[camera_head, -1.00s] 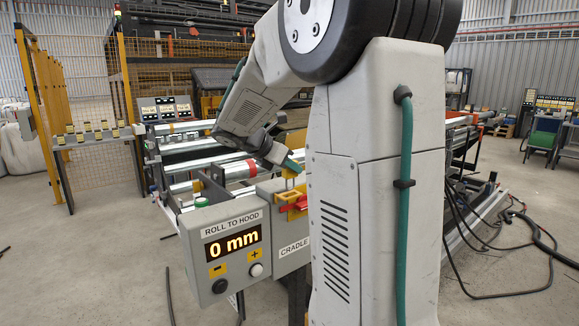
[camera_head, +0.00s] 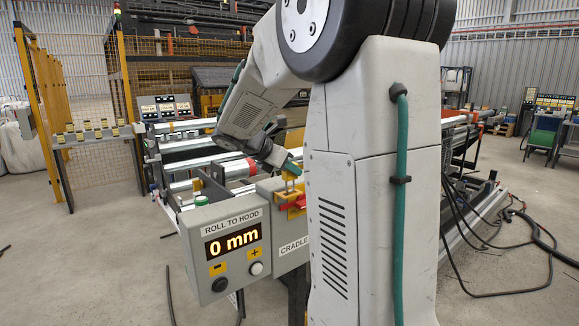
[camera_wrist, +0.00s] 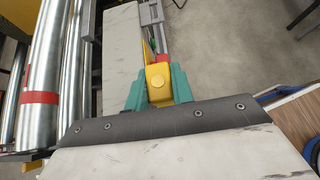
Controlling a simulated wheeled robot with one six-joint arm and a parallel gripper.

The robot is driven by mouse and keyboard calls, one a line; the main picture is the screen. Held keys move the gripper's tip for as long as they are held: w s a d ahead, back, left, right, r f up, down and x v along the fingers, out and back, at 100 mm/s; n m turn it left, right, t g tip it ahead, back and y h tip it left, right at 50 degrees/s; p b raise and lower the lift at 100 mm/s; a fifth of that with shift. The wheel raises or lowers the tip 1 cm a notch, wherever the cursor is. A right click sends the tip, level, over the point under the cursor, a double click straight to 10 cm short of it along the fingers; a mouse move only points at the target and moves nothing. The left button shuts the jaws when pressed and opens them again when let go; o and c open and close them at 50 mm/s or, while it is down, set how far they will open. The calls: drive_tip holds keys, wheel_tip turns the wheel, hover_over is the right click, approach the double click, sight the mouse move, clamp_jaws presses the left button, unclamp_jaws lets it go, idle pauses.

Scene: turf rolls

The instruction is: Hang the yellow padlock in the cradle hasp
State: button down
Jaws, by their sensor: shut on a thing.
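My gripper (camera_head: 291,166) is shut on the yellow padlock (camera_head: 290,175), just above the red and yellow cradle hasp (camera_head: 293,204) on the grey cradle box. In the wrist view, the teal fingers of my gripper (camera_wrist: 158,88) clasp the padlock (camera_wrist: 157,80) from both sides. A red part of the hasp (camera_wrist: 163,58) shows just beyond the padlock there. In the head view, part of the hasp is hidden behind my arm column. I cannot tell whether the padlock's shackle touches or passes through the hasp.
A grey control box (camera_head: 226,248) reading "0 mm" stands left of the cradle box (camera_head: 290,249). Metal rollers (camera_head: 190,145) lie behind. A yellow-framed mesh fence (camera_head: 95,68) stands at back left. Loose cables (camera_head: 500,230) lie on the floor at right.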

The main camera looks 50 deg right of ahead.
sight(284, 177)
drive_tip(key=shift+f, duration=2)
drive_tip(key=c, duration=1.1)
unclamp_jaws()
drive_tip(key=shift+r, duration=0.1)
drive_tip(key=v, duration=0.7)
drive_tip(key=shift+a+r, duration=0.2)
drive_tip(key=shift+a, duration=0.15)
